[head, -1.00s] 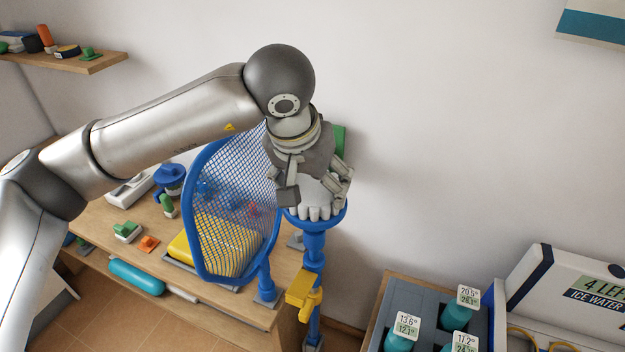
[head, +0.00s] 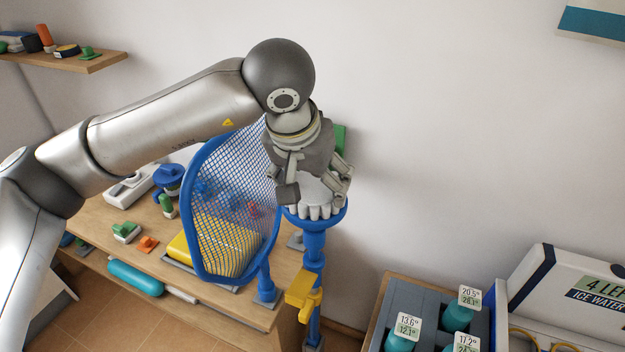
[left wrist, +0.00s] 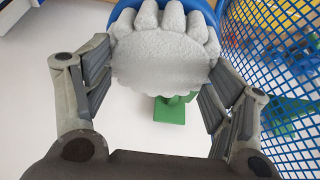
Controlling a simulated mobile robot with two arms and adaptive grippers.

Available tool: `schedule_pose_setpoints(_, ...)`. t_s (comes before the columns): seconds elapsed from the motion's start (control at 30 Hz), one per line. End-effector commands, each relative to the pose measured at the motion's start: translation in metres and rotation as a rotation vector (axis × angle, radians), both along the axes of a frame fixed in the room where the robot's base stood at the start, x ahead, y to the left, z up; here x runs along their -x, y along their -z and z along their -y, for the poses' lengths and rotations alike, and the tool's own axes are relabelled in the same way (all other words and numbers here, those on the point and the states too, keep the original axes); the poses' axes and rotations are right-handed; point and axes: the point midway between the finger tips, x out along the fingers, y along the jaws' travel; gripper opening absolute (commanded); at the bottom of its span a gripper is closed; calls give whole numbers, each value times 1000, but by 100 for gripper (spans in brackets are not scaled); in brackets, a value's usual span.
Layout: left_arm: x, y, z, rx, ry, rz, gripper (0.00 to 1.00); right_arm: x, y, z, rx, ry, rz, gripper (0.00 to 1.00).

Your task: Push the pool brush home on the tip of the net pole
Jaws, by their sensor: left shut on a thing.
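The pool brush has pale grey-white bristles (head: 316,197) facing up and a round blue base (head: 334,218). It sits at the top of the upright blue net pole (head: 314,262); I cannot tell how far its socket is over the tip. My left gripper (head: 312,188) comes down from above and is shut on the brush. In the left wrist view its two fingers flank the bristles (left wrist: 165,58), with the blue rim (left wrist: 205,8) beyond. The fingers hide part of the brush in the head view. My right gripper is not in view.
A blue mesh net (head: 232,205) stands close left of the pole, and a yellow clamp (head: 303,288) is on the pole. The wooden bench (head: 255,312) holds small items. A grey crate (head: 427,306) with teal bottles and a white box (head: 575,283) stand at lower right.

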Motion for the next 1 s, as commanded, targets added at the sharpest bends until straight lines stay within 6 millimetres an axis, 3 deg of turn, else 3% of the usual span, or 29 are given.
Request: schedule_pose_setpoints(1.0, 0, 0, 0, 1, 0, 1, 48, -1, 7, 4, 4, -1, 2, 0)
